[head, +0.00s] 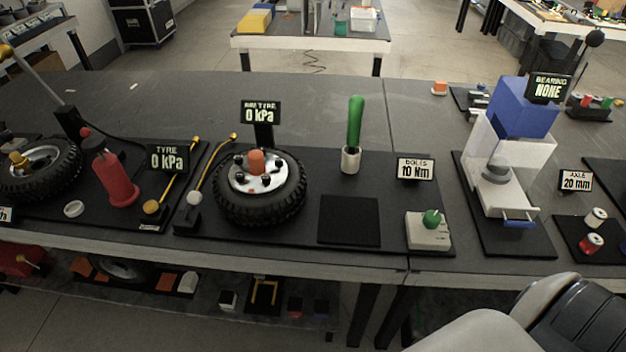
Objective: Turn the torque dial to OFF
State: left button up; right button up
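The torque dial is a green knob (431,218) on a pale grey box (428,235) at the front right of the middle black board. A small sign (415,170) behind it reads "BOLTS 10 Nm". The marks around the knob are too small to read. Neither of my grippers is in the head view. Nothing touches the knob.
A wheel (260,188) with a sign reading "0 kPa" lies left of the dial. A green-handled tool (354,135) stands upright in a holder behind it. A blue and white press (508,150) stands to the right. A bare black pad (349,221) lies between wheel and dial.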

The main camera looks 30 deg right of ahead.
aim_at(432, 219)
jog(key=z, duration=0.4)
jog(key=l+z, duration=0.1)
jog(key=z, duration=0.3)
jog(key=l+z, duration=0.1)
jog(key=z, duration=0.7)
jog(key=l, duration=0.25)
jog(key=i+z, duration=0.05)
